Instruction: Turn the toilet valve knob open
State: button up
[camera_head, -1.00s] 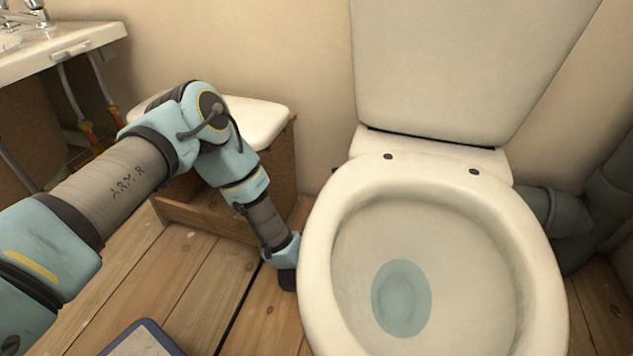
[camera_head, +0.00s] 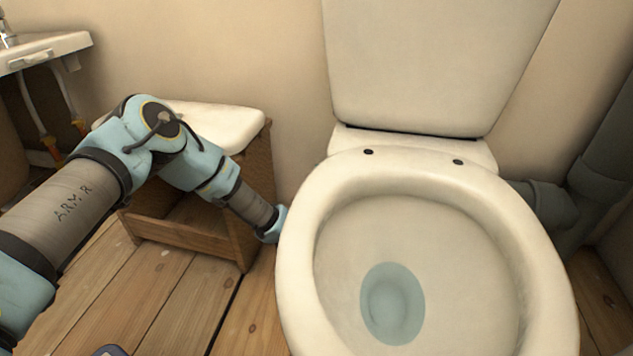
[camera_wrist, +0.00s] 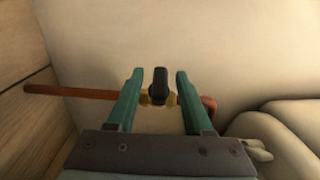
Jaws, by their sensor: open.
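In the wrist view, the toilet valve has a dark knob (camera_wrist: 160,86) on a brass-coloured body (camera_wrist: 146,97), fitted on a copper-coloured pipe (camera_wrist: 70,91) close to the wall. My gripper (camera_wrist: 160,75) is open, with its two green fingers on either side of the knob. The knob stands between the fingertips with a visible gap on each side, so the fingers look apart from it. In the head view, my arm reaches down behind the left side of the toilet (camera_head: 300,235). The valve and my fingertips are hidden there.
A wooden cabinet with a white top (camera_head: 220,125) stands left of the toilet, close to my forearm. A sink (camera_head: 45,52) is at the far left, and a grey waste pipe (camera_head: 550,203) is at the right. The pale wall lies just beyond the valve.

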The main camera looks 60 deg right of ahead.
grip_shut()
jog(key=shift+r+p, duration=0.15)
jog(key=shift+p, duration=0.25)
